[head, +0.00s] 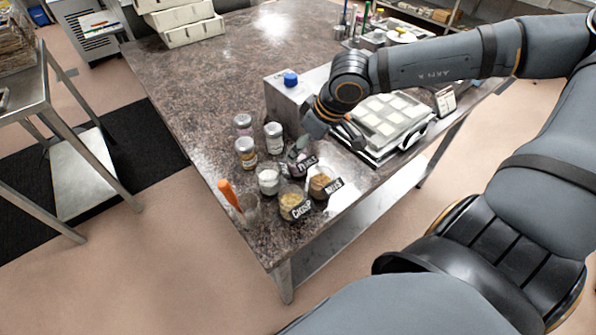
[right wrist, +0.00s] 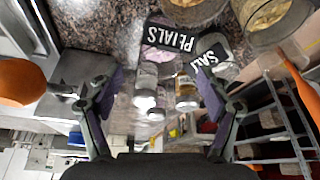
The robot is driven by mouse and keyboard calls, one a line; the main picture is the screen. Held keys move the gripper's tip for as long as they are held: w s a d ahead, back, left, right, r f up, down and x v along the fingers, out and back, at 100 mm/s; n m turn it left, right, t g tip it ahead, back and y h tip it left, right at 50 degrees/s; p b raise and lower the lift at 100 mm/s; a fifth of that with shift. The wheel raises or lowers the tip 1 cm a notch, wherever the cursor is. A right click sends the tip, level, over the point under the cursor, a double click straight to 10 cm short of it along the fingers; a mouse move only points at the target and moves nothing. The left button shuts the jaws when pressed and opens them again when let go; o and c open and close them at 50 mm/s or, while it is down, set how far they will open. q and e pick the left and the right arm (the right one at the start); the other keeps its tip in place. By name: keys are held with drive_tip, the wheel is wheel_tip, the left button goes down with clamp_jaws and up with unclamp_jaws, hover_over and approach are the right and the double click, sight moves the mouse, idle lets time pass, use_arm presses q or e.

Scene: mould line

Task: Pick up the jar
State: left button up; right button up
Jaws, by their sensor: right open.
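Several jars stand in a cluster on the dark stone table. At the back are jars with pale lids: a pink one (head: 243,125), a white one (head: 273,138) and a brownish one (head: 246,153). A petals jar (head: 304,167) stands partly hidden under my right gripper (head: 301,151); it also shows in the right wrist view (right wrist: 158,52). My right gripper is open and empty; in the right wrist view its fingers (right wrist: 157,92) are spread, with lidded jars (right wrist: 146,82) seen between them. Which jar is meant I cannot tell. My left gripper is not in view.
In front are open glass jars: a white-filled one (head: 268,181), a yellowish one (head: 292,203) and a brown-filled one (head: 320,184). A glass with an orange-handled tool (head: 229,194) stands near the table edge.

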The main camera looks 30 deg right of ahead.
drive_tip(key=shift+w+f, duration=0.15)
drive_tip(key=shift+f, duration=0.35)
drive_tip(key=shift+w+a+f, duration=0.1)
drive_tip(key=shift+w+f, duration=0.1)
drive_tip(key=shift+f, duration=0.1)
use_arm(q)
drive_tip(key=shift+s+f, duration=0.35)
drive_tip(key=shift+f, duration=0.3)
use_arm(e)
drive_tip(key=shift+w+a+f, duration=0.15)
drive_tip(key=shift+w+f, duration=0.05)
drive_tip(key=shift+f, duration=0.15)
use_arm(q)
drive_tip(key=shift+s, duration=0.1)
use_arm(e)
drive_tip(key=shift+c, duration=0.5)
clamp_jaws()
use_arm(q)
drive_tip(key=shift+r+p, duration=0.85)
drive_tip(key=shift+p, duration=0.1)
use_arm(e)
wheel_tip(320, 180, up, 10)
